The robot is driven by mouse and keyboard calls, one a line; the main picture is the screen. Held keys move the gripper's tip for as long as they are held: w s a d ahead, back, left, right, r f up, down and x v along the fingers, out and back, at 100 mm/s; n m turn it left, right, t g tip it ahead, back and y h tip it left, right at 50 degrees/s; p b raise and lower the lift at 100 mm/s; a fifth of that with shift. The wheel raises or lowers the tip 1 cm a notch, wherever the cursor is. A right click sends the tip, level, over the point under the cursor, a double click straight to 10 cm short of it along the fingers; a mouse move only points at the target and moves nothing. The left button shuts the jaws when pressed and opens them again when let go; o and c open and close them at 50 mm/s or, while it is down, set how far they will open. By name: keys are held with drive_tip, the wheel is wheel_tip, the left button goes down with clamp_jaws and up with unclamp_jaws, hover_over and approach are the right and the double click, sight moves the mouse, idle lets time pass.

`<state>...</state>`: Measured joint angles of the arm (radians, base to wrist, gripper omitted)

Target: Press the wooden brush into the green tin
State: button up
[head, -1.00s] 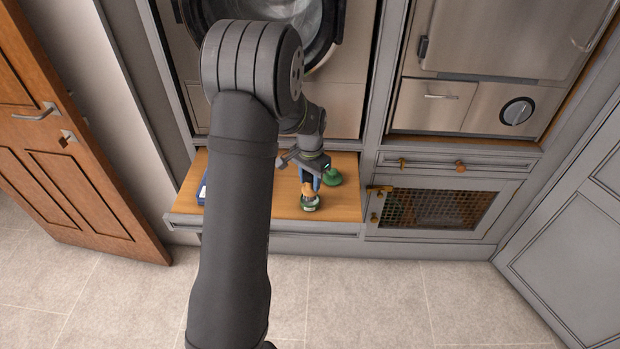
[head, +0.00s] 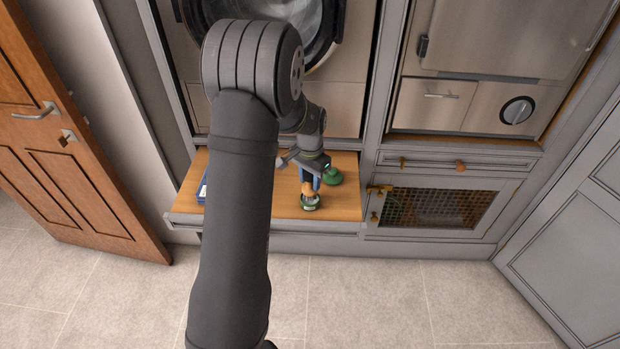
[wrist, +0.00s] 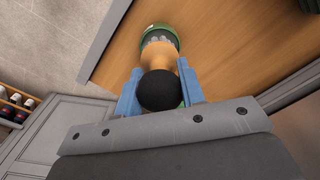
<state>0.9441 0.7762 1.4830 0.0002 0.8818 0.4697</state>
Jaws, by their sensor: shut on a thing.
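The green tin (head: 311,204) stands on the wooden shelf near its front edge. The wooden brush (head: 308,189) is at the tin's mouth, and its lower end is hidden there. In the wrist view the brush shows a dark round end (wrist: 160,91) and a pale wooden body reaching to the green tin (wrist: 161,34). My gripper (head: 311,179) is shut on the brush with its blue fingers on either side. I cannot tell how deep the brush sits in the tin.
A green rounded object (head: 333,177) lies just right of my gripper on the wooden shelf (head: 285,205). A blue item (head: 202,188) is at the shelf's left, partly hidden by my arm. A mesh-front cabinet (head: 440,207) stands to the right.

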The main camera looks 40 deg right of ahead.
drive_tip(key=shift+f, duration=0.9)
idle(4.3)
drive_tip(key=shift+r, duration=3.55)
